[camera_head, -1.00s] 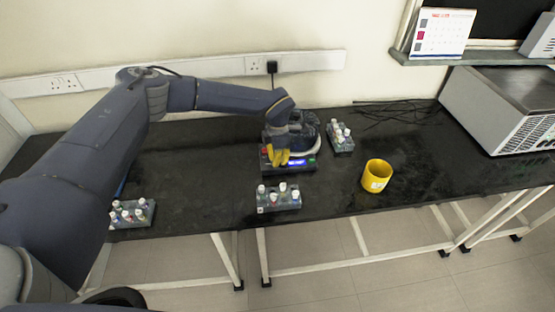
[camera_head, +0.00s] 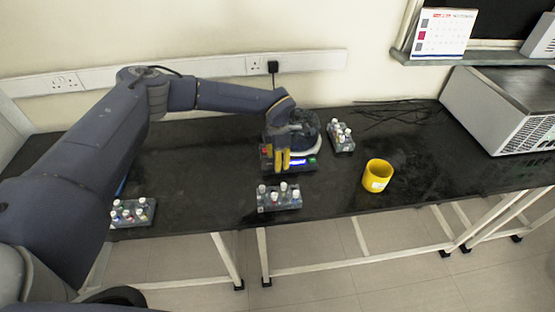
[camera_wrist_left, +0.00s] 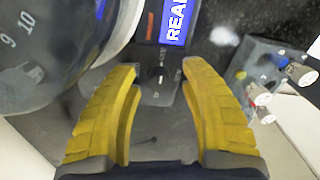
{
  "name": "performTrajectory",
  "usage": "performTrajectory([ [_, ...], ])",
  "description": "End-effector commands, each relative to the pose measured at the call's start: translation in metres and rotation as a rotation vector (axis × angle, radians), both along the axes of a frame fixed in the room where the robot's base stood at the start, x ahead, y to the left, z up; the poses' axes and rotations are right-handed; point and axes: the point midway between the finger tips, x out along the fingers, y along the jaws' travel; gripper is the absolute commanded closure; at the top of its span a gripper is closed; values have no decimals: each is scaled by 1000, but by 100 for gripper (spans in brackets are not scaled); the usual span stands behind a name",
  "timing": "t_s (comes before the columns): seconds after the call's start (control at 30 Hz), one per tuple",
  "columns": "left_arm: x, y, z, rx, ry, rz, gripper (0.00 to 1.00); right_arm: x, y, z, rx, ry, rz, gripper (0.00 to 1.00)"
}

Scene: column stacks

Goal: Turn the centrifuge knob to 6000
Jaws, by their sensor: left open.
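The centrifuge (camera_head: 310,161) stands on the black bench, with a rounded dark lid, a pale rim and a lit blue display on its front panel. In the left wrist view the display (camera_wrist_left: 176,22) reads "REA" before it is cut off. The small dark knob (camera_wrist_left: 157,75) sits on the grey panel below the display; its setting is too small to read. My left gripper (camera_head: 283,168) is over the front panel, pointing down. In the left wrist view its yellow fingers (camera_wrist_left: 160,70) are open, one on each side of the knob, with nothing between them but the knob area.
A rack of vials (camera_head: 279,201) stands in front of the centrifuge, another (camera_head: 341,138) to its right, and a third (camera_head: 132,214) at the left front. A yellow cup (camera_head: 377,176) stands to the right. A large grey machine (camera_head: 505,105) is at the far right.

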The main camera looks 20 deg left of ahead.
Motion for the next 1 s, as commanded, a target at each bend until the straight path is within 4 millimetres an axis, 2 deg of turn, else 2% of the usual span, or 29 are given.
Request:
performTrajectory([
  [0.17, 1, 0, 4, -1, -2, 0, 56, 0, -2, 0, -1, 0, 1, 43],
  [0.27, 1, 0, 14, 0, -3, 0, 56, 0, -1, 0, -1, 0, 0, 43],
  [0.7, 1, 0, 87, 0, -3, 0, 56, 0, -1, 0, 0, 0, 0, 43],
  [1.0, 1, 0, 116, 0, -1, 0, 56, 0, 0, 0, 0, 0, 0, 43],
])
